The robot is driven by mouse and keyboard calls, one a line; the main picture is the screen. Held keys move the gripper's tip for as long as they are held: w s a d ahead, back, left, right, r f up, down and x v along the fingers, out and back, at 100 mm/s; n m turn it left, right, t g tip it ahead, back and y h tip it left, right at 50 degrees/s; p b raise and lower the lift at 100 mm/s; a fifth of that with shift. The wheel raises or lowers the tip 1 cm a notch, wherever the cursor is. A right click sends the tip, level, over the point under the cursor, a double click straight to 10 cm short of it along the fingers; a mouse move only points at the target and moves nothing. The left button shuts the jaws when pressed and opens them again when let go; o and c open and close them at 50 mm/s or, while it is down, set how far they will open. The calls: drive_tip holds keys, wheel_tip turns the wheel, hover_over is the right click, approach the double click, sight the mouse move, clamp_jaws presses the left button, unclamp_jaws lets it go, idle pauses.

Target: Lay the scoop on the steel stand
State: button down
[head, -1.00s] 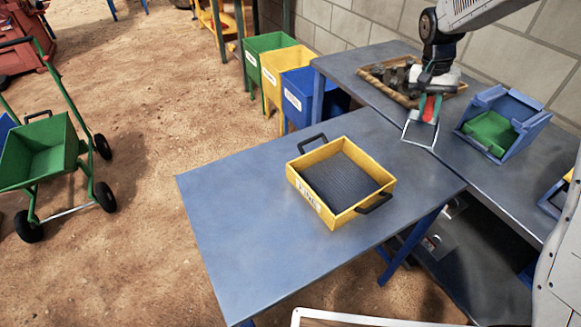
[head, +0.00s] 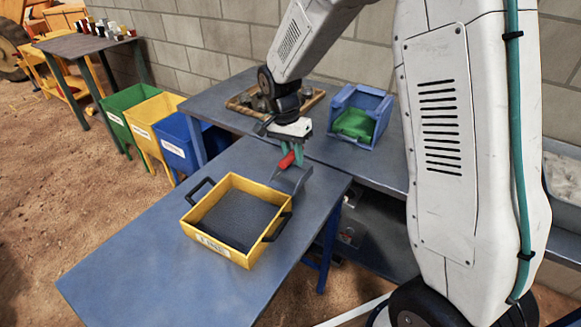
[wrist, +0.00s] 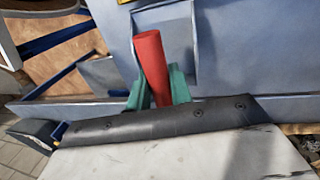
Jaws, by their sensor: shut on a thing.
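My gripper (head: 290,156) is shut on the red handle of the scoop (head: 291,181). The scoop's grey metal pan hangs below the green fingers, near the back right edge of the front table (head: 130,262). I cannot tell whether the pan touches a surface. In the wrist view, the red handle (wrist: 152,62) stands between the green fingers (wrist: 157,90), with the grey pan beyond it. I cannot tell for certain which surface is the steel stand. A grey-topped table (head: 75,44) with several small coloured items stands at the far left.
A yellow tray (head: 205,238) with a dark mesh floor sits on the front table. The back bench (head: 220,105) carries a wooden tray of stones (head: 244,97) and a blue box (head: 378,108) with a green part. Green, yellow and blue bins stand left of it.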

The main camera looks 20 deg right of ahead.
sight(293, 175)
drive_tip(key=shift+f, duration=1.9)
drive_tip(key=shift+f, duration=0.15)
drive_tip(key=c, duration=1.3)
unclamp_jaws()
drive_tip(key=shift+o, duration=0.2)
wheel_tip(293, 175, up, 12)
drive_tip(key=w+a, duration=0.1)
drive_tip(key=w, duration=0.1)
drive_tip(key=s+d+r+n+t, duration=0.1)
drive_tip(key=s+r+n, duration=0.2)
drive_tip(key=s+r, duration=0.35)
drive_tip(key=s+d+r+n+t, duration=0.15)
drive_tip(key=s+r, duration=0.25)
drive_tip(key=s, duration=0.6)
drive_tip(key=s+d+n+y, duration=0.1)
drive_tip(key=s+n, duration=0.5)
drive_tip(key=s, duration=0.9)
drive_tip(key=shift+s+f+t, duration=0.2)
drive_tip(key=shift+s+t, duration=0.15)
drive_tip(key=shift+s, duration=0.05)
